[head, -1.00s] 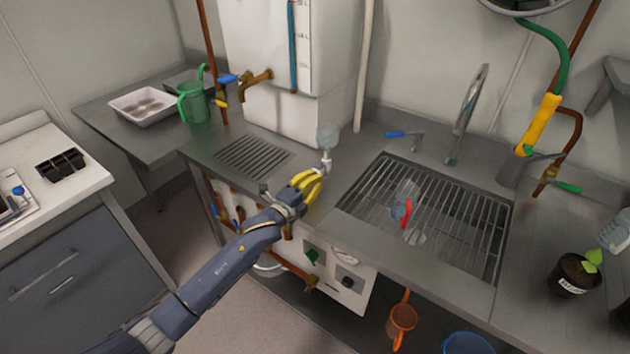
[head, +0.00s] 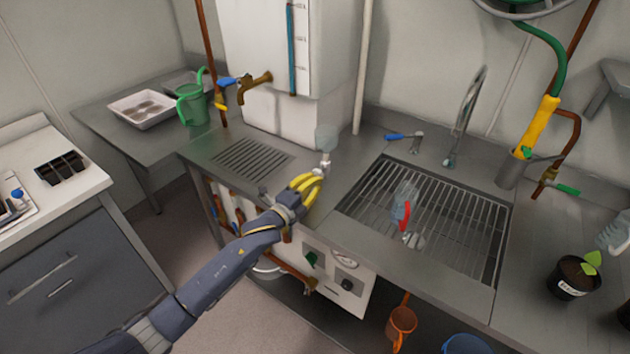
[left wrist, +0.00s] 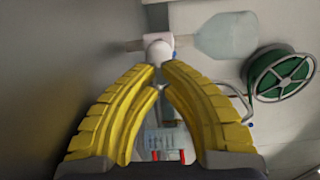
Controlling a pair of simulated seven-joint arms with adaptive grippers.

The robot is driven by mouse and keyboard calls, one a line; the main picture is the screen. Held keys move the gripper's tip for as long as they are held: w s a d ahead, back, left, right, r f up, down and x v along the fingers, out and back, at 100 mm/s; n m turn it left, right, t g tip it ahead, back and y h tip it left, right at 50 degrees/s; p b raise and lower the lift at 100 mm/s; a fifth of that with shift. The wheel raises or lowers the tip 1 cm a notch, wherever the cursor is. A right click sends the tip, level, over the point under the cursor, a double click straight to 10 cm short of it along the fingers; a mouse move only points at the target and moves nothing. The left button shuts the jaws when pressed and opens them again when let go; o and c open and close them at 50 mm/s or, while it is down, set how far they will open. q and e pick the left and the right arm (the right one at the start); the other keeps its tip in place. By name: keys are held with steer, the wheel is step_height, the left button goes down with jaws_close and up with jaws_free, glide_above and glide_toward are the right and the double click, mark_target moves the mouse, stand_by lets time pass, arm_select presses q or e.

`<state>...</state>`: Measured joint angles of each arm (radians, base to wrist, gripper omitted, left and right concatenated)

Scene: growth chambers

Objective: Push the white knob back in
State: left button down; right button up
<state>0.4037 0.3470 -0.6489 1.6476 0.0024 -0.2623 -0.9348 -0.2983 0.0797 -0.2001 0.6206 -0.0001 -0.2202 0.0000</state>
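The white knob (left wrist: 159,48) is a small rounded white piece just beyond my left fingertips in the left wrist view. In the head view it appears as a small white fitting (head: 324,167) on the counter below a clear, upturned cup-like vessel (head: 326,139). My left gripper (head: 319,174) has yellow fingers that reach this fitting from the front left. In the left wrist view, the fingertips (left wrist: 161,70) are drawn nearly together, with the knob ahead of them rather than between them. Whether they touch it is unclear. My right gripper is not in view.
The steel counter holds a drain grille (head: 250,158) and a sink with a wire rack (head: 455,215), where a red-handled clear item (head: 402,207) lies. A white tank (head: 262,115) stands behind. A tap (head: 466,115) and potted seedling (head: 573,278) are to the right.

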arm_select(q)
steer(key=v, duration=1.1)
steer(key=shift+s+a, duration=0.2)
steer(key=shift+s, duration=0.15)
